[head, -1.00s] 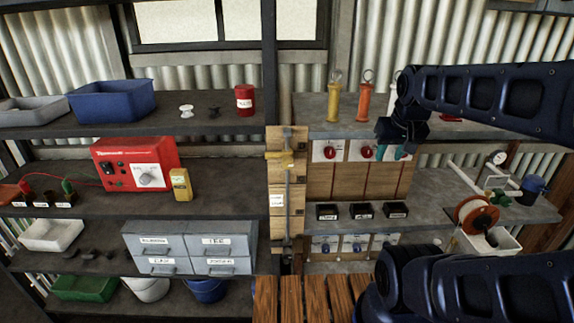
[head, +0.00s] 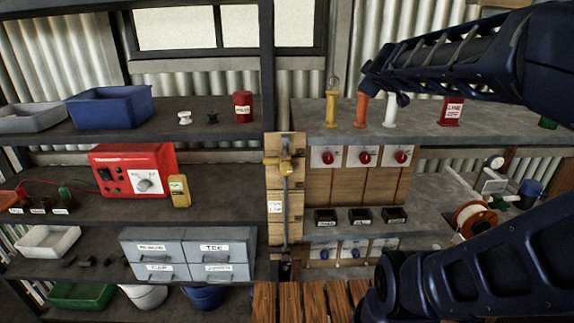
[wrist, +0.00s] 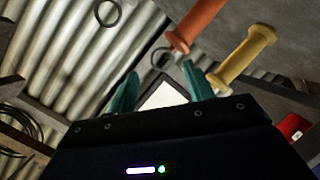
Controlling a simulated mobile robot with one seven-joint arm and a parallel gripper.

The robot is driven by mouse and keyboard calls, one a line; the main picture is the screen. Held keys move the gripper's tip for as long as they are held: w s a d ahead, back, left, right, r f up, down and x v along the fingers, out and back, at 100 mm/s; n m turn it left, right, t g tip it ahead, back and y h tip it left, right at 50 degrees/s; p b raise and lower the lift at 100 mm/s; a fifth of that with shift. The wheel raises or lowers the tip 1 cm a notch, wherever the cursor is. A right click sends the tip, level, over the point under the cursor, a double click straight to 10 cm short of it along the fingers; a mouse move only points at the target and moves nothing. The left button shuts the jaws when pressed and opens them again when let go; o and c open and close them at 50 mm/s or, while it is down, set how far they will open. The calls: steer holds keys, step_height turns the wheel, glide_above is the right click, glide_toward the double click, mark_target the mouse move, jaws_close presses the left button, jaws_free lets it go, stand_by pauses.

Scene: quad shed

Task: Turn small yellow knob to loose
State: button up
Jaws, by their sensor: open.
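A small yellow fitting (head: 284,165) sits on a vertical rod on the wooden post, in the middle of the head view. It is the likeliest yellow knob, but it is too small to read any marking or setting. My gripper (wrist: 161,70) shows in the wrist view with its two teal fingers apart and nothing between them. The wrist camera looks up at an orange handle (wrist: 196,22) and a yellow handle (wrist: 247,53). In the head view the fingers are hidden behind my arm, whose end is near the upper right shelf, apart from the yellow fitting.
Orange (head: 360,109), yellow (head: 332,107) and white (head: 390,111) handles stand on the upper right shelf (head: 312,124). Red knobs (head: 365,157) are on panels below. A red box (head: 133,168) and yellow meter (head: 180,190) are on the left. A wooden slatted surface (head: 312,300) is in front.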

steer(key=w+a+r+n+t+y, duration=0.1)
steer(key=a+r+n+y, duration=0.1)
steer(key=a+n+y, duration=0.15)
steer(key=w+a+r+n+y, duration=0.2)
steer(key=a+n, duration=0.2)
steer(key=a, duration=0.1)
steer(key=n+g+h, duration=0.2)
steer(key=n+g, duration=1.3)
steer(key=n, duration=0.4)
glide_above(287, 164)
steer(key=d, duration=0.2)
step_height(287, 164, down, 15)
steer(key=shift+y, duration=0.25)
steer(key=f, duration=0.3)
steer(key=a+f, duration=0.1)
steer(key=f, duration=0.2)
steer(key=a+f, duration=0.1)
steer(key=f, duration=0.3)
steer(key=shift+s, duration=0.1)
steer(key=c, duration=1)
